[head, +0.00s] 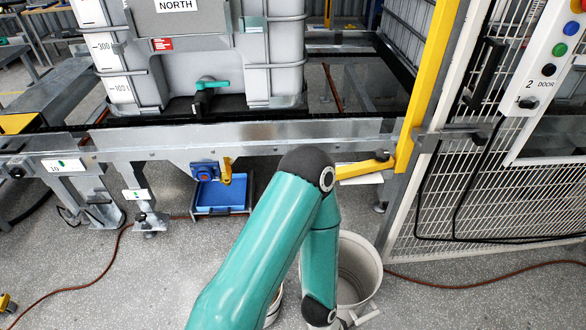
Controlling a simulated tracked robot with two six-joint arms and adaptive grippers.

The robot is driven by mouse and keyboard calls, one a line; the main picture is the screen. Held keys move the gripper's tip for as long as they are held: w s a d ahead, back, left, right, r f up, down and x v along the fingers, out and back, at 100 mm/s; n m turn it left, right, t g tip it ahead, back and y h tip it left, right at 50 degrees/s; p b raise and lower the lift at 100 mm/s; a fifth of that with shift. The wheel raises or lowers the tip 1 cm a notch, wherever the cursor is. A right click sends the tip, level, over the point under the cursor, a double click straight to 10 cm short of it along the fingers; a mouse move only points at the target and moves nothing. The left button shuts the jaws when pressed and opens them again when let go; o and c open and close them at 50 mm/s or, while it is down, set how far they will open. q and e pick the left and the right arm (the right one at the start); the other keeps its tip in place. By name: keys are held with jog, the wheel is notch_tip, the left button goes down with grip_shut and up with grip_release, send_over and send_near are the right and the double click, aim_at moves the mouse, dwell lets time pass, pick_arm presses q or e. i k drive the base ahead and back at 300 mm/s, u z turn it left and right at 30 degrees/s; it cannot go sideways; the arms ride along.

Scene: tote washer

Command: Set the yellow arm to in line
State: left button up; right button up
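A short yellow handle (226,172) hangs roughly upright on a blue valve body (204,171) under the grey metal rail. A second yellow bar (358,170) with a black end knob reaches left from the yellow post, roughly level; its left end is hidden behind my teal arm. I cannot tell for certain which of the two is the yellow arm. My teal arm rises from the bottom middle and bends down at a dark joint. Its gripper is outside the picture or hidden. No gripper fingers show.
A white tank (190,55) with a teal-handled tap stands above the rail (120,148). A blue tray (221,194) sits below the valve. A pale bucket (357,262) stands behind my arm. A mesh fence (480,200) and button panel (548,80) close the right side. A brown hose crosses the floor.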

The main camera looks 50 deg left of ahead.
aim_at(372, 166)
jog(key=u, duration=0.45)
jog(key=i, duration=0.95)
jog(key=u, duration=0.45)
